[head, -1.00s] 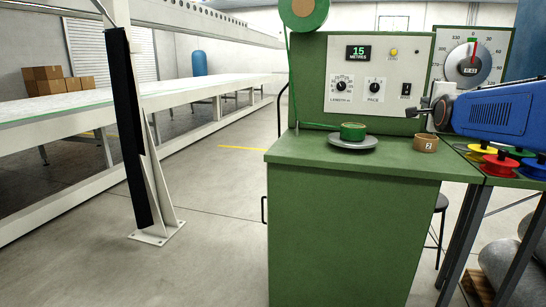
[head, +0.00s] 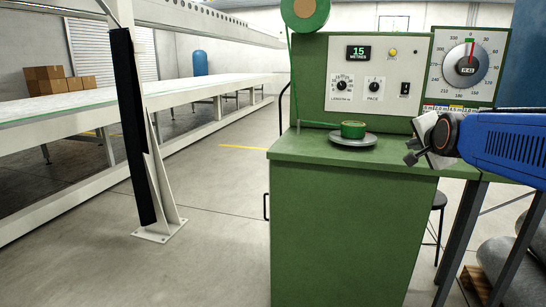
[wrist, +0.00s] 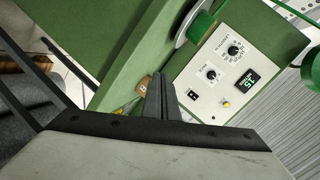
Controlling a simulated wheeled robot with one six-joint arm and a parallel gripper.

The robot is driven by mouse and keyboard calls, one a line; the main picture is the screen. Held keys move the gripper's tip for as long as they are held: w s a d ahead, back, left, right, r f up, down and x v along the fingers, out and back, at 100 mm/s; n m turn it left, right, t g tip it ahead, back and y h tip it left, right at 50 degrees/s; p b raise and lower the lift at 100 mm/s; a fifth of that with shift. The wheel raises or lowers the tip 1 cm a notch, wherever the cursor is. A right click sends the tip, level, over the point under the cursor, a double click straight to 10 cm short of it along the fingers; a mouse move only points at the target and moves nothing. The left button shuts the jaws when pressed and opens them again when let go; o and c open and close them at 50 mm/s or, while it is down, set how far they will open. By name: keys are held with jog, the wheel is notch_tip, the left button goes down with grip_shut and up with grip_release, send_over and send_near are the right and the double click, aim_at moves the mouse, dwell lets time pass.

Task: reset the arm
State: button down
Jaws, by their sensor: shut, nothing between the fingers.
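My gripper (head: 411,159) is at the right in the head view, at the end of my blue arm, by the right end of the green bench (head: 340,222). In the wrist view its dark fingers (wrist: 160,92) are together with nothing between them. The control panel (head: 377,74) shows 15 metres, and the panel and its knobs also show in the wrist view.
A roll of green tape (head: 353,129) sits on a grey disc (head: 353,140) on the bench. A round dial (head: 466,62) stands behind my arm. A white post (head: 160,190) and a long table (head: 200,90) are at the left. The floor between is clear.

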jog(key=s+a+f+n+g+y, duration=0.1)
jog(key=s+a+f+n+g, duration=0.2)
jog(key=s+f+n, duration=0.2)
jog(key=s+a+f+n+g, duration=0.3)
jog(key=s+f, duration=0.9)
jog(key=s, duration=0.5)
jog(key=s+a+f+n+g+y, duration=0.1)
jog(key=s+a+f+n, duration=0.3)
jog(key=s, duration=0.7)
notch_tip(320, 180, down, 4)
jog(key=n+g, duration=0.1)
jog(key=n, duration=0.1)
jog(key=shift+a+f+n+g+y, duration=0.2)
jog(key=shift+f+n+g+y, duration=0.1)
jog(key=shift+n+g, duration=0.1)
